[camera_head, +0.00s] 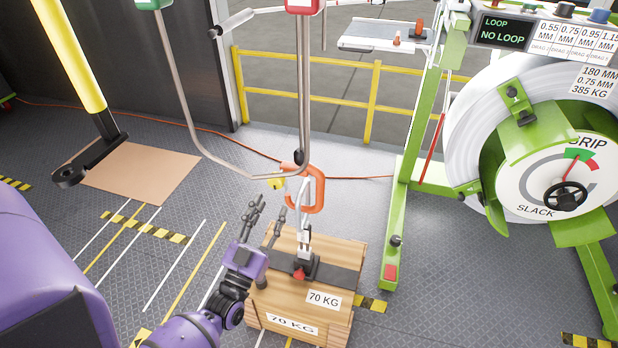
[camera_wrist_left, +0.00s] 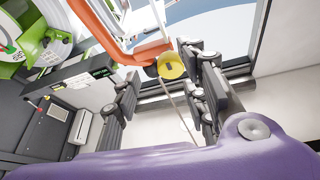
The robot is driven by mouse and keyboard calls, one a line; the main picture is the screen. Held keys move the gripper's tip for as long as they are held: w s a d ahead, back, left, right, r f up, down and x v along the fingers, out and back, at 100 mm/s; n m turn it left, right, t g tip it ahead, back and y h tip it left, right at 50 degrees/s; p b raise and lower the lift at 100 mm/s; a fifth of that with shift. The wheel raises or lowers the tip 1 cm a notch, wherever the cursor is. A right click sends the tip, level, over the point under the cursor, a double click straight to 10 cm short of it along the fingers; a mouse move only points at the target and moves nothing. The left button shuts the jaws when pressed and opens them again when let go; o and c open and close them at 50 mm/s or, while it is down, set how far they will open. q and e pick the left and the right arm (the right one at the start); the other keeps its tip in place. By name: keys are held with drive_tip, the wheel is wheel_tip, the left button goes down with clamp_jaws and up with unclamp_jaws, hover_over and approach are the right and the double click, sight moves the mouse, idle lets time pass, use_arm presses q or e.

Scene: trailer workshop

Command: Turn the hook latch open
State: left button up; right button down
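An orange hook (camera_head: 319,195) hangs from a steel rod above a wooden crate, with a grey link running down from it to the crate's top fitting. A small yellow tab (camera_head: 276,183), apparently the latch's, sticks out at the hook's left side. In the left wrist view the yellow tab (camera_wrist_left: 172,66) shows beside the orange hook (camera_wrist_left: 148,53), between and beyond my fingers. My left gripper (camera_head: 269,211) is open and empty, fingers pointing up, below and left of the hook. No contact with the tab shows. My right gripper is not in view.
The wooden crate (camera_head: 270,294), marked 70 KG, stands below with a dark strap and red-tipped fitting. A green-framed coil machine (camera_head: 406,200) stands at right. A yellow pole (camera_head: 72,50) with a black end hangs upper left. Yellow railing (camera_head: 371,90) is behind.

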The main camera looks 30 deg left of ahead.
sight(277, 186)
use_arm(q)
drive_tip(key=shift+w+a+r, duration=0.2)
drive_tip(key=shift+w+r, duration=0.05)
drive_tip(key=shift+r, duration=0.35)
drive_tip(key=shift+w+a+r, duration=0.15)
drive_tip(key=shift+w+r, duration=0.05)
drive_tip(key=shift+r, duration=0.4)
drive_tip(key=x, duration=0.4)
drive_tip(key=shift+f+p, duration=0.2)
drive_tip(key=shift+p, duration=0.15)
drive_tip(key=shift+w+r, duration=0.15)
drive_tip(key=shift+w, duration=0.4)
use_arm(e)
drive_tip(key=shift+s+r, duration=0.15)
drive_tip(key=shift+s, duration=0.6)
use_arm(q)
clamp_jaws()
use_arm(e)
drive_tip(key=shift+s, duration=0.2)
